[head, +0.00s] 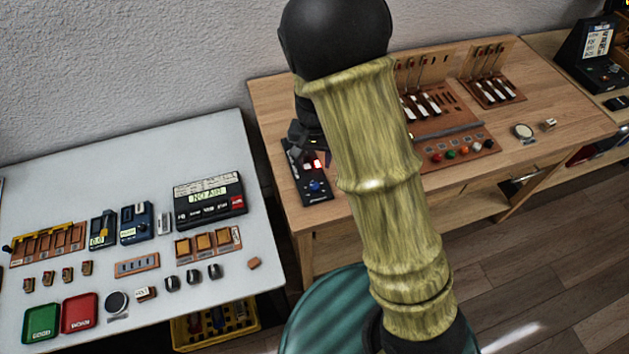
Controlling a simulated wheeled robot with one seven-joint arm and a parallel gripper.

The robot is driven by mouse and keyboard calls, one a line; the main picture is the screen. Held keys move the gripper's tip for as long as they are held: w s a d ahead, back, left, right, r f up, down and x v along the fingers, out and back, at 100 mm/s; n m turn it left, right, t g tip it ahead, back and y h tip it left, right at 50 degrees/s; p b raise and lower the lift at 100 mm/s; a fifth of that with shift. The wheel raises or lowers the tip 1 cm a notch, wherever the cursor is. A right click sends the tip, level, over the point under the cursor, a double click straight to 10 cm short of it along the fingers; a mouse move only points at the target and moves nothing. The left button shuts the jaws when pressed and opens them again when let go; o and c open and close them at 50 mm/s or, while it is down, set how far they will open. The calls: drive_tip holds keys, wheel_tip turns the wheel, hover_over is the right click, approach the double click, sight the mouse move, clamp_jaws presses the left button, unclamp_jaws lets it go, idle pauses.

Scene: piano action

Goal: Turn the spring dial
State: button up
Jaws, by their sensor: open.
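A narrow black panel (318,196) lies at the left end of the wooden bench. It has a round blue knob (315,186) near its front and a lit red patch above it. No label reading spring dial is legible, so I cannot tell for sure that this knob is the spring dial. My gripper (322,158) is open above the rear part of the panel, behind the blue knob. It looks apart from the knob. My arm hides part of the gripper and the bench to its right.
The wooden bench (285,100) also holds a board with coloured knobs (463,152) and upright key racks (493,88). A white table (225,140) at left carries a black display unit (209,200), a blue device (137,223), and green (41,322) and red (80,313) trays.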

sight(314, 185)
wheel_tip(314, 185, down, 11)
drive_tip(key=shift+f+p, duration=0.15)
drive_tip(key=shift+p, duration=0.15)
drive_tip(key=c, duration=1)
